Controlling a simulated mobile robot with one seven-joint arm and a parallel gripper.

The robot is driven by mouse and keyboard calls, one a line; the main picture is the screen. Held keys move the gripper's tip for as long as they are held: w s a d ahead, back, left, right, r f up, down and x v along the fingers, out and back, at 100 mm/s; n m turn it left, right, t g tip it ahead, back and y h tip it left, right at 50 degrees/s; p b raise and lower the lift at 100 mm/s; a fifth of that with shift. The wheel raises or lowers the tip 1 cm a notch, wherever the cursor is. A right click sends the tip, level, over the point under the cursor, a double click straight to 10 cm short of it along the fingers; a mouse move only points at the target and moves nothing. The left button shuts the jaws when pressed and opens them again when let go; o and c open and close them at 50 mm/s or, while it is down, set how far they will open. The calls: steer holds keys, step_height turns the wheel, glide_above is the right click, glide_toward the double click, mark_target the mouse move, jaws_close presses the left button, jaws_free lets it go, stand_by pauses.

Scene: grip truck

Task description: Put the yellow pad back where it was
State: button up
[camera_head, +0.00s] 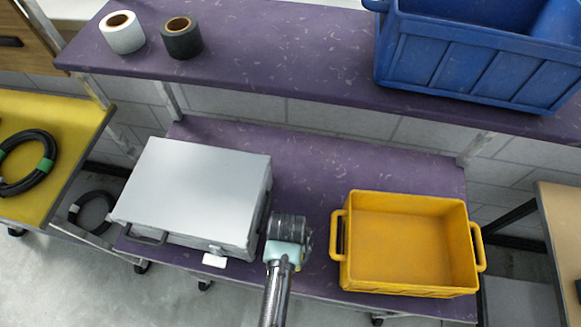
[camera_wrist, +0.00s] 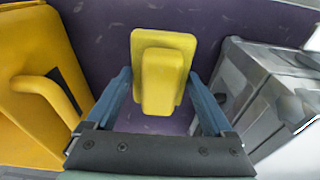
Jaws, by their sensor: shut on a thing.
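The yellow pad (camera_wrist: 163,62) is a flat yellow plate with a narrower raised block, seen in the wrist view between the blue fingers of my gripper (camera_wrist: 158,80). My gripper is shut on it. In the head view my gripper (camera_head: 287,232) is over the lower purple shelf, between the grey metal case and the yellow crate; the pad is hidden there. I cannot tell whether the pad touches the shelf.
The grey case (camera_head: 200,190) stands close on the left, the yellow crate (camera_head: 405,240), empty, on the right. Purple shelf (camera_head: 315,165) is bare behind my gripper. The upper shelf holds a white roll (camera_head: 121,32), a dark roll (camera_head: 182,38) and a blue bin (camera_head: 470,65).

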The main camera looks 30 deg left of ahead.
steer(key=shift+f, duration=1.85)
steer(key=shift+f, duration=0.15)
steer(key=o, duration=1)
steer(key=shift+o, duration=0.2)
steer(key=r, duration=0.4)
steer(key=s+r, duration=0.1)
steer(key=r, duration=0.7)
steer(key=shift+s+d+r, duration=0.1)
steer(key=shift+s+d, duration=0.05)
steer(key=shift+d, duration=0.1)
